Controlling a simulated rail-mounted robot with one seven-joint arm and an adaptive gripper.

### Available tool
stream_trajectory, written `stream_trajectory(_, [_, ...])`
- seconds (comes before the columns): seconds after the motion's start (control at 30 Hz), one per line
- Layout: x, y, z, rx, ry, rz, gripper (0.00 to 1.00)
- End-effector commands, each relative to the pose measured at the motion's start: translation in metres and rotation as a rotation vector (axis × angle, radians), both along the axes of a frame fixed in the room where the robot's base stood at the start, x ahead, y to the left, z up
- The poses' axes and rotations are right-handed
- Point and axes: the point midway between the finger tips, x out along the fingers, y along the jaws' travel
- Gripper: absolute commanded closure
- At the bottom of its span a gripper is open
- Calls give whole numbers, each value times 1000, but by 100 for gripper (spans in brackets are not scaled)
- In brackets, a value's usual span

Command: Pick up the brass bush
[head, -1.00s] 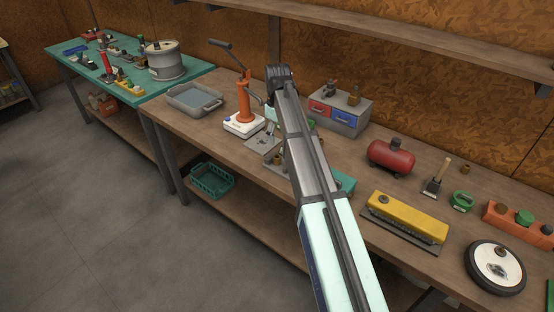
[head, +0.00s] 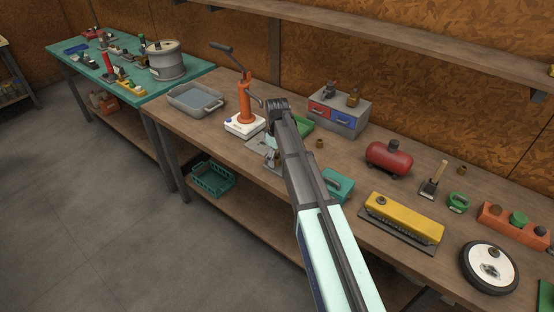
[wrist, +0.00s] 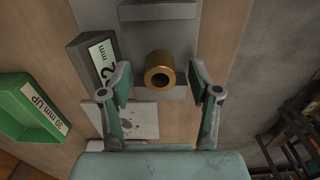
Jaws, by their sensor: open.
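In the wrist view a brass bush (wrist: 160,70), a short hollow cylinder with a dark bore, sits at a grey metal block. My gripper (wrist: 159,84) is open, with one finger to the left of the bush and one to the right. Nothing is held, and I see a gap on each side of the bush. In the head view my arm hides most of the gripper and that bush. Another small brass piece (head: 320,143) stands on the bench right of my arm, and one more (head: 462,170) lies farther right.
A grey block labelled 22 mm (wrist: 92,58) stands close to the left finger. A green bin labelled 30 mm UP (wrist: 32,107) is farther left. An orange press (head: 246,105) stands left of my arm, and a teal box (head: 338,184) and drawer unit (head: 340,112) to its right.

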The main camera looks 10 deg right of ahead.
Motion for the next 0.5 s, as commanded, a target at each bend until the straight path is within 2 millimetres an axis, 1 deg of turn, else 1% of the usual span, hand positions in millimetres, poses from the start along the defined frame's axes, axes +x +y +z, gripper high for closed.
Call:
stream_trajectory(0.1, [0, 0, -7, 0, 1, 0, 38])
stream_trajectory(0.3, [0, 0, -7, 0, 0, 0, 38])
stream_trajectory(0.37, [0, 0, -7, 0, 0, 0, 59])
stream_trajectory(0.4, [0, 0, -7, 0, 0, 0, 73])
stream_trajectory(0.47, [0, 0, -7, 0, 0, 0, 94])
stream_trajectory(0.5, [0, 0, -7, 0, 0, 0, 100])
